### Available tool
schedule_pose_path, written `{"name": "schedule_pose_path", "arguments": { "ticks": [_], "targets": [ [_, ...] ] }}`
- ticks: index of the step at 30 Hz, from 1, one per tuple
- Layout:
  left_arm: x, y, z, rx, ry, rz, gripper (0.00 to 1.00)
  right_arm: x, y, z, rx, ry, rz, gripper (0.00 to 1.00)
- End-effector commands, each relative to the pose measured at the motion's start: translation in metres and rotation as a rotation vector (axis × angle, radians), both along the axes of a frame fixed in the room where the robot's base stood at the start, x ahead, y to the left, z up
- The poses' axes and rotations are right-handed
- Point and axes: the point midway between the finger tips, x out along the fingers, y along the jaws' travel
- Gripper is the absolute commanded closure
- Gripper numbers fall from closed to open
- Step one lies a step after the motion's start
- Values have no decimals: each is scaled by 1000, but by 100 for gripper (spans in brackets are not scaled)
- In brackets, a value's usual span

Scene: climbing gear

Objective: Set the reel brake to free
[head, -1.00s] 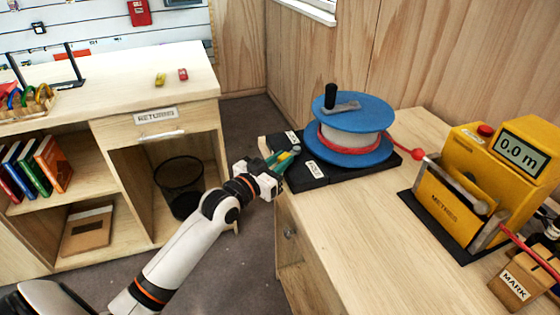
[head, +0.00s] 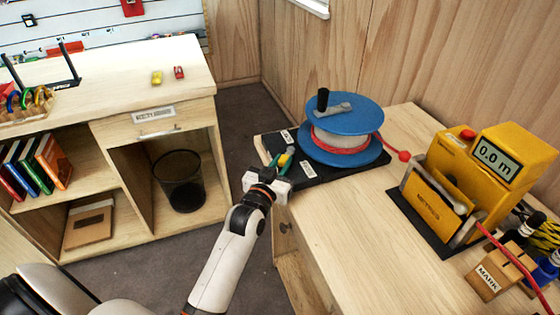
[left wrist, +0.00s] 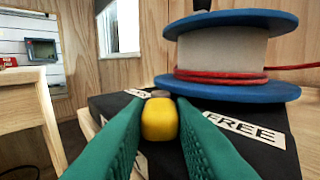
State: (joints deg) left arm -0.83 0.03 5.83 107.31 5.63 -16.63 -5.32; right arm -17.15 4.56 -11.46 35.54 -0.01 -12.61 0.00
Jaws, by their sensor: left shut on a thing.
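The cable reel (head: 340,112) has blue flanges, red cord and a black crank knob, and sits on a black base (head: 325,172). The brake's yellow knob (left wrist: 160,119) stands on the base's near left part. My left gripper (head: 284,159) is shut on this knob, with a green finger on each side in the left wrist view (left wrist: 158,124). The FREE label (left wrist: 245,130) lies just right of the fingers. Another label (left wrist: 139,93) lies behind the knob, partly hidden and unreadable. The lever under the knob is hidden. My right gripper is not in view.
A yellow meter (head: 450,185) reading 0.0 m stands right of the reel, with red cord to both. A wooden MARK block (head: 492,273) with pens is at the lower right. Bench space before the reel is clear.

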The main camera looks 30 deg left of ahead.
Motion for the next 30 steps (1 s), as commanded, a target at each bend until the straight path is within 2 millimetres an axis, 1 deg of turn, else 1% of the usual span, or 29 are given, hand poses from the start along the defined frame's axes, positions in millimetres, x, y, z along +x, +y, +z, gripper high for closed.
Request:
{"name": "schedule_pose_path", "arguments": {
  "ticks": [4,5,6,8,9,17,20,23,30],
  "targets": [
    [0,0,2,1,-5,0,100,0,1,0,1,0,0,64],
    [0,0,2,1,-5,0,75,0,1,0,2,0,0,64],
    [0,0,1,1,-5,0,68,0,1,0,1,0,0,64],
    [0,0,1,0,-4,0,59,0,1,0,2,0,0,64],
    [0,0,1,0,-4,-1,56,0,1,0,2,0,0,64],
    [-1,0,0,0,-2,-1,56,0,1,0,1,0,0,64],
    [-7,0,-1,0,-1,-1,56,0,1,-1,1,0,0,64],
    [-22,-2,-2,-1,1,-1,56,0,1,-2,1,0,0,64],
    [-74,-5,-2,0,2,-1,56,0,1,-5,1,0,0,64]
  ]
}}
